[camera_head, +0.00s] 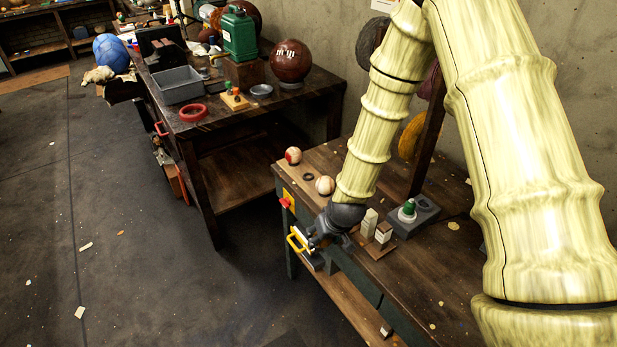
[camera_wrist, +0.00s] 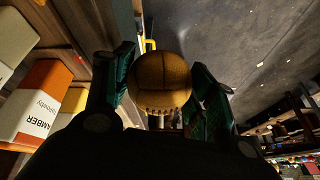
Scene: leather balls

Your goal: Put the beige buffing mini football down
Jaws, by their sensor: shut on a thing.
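The beige mini football (camera_wrist: 163,82) is a round tan leather ball with dark seams and a row of stitching. It sits between the two dark green fingers of my gripper (camera_wrist: 164,72) in the wrist view, and the gripper is shut on it. In the head view my gripper (camera_head: 320,236) is at the front edge of the right workbench (camera_head: 425,285), close to a yellow handle. I cannot make out the held ball there.
A cream ball (camera_head: 325,185), a red-and-white ball (camera_head: 293,155) and a dark ring (camera_head: 308,177) are on the bench, left of my arm. Bare wood lies further right.

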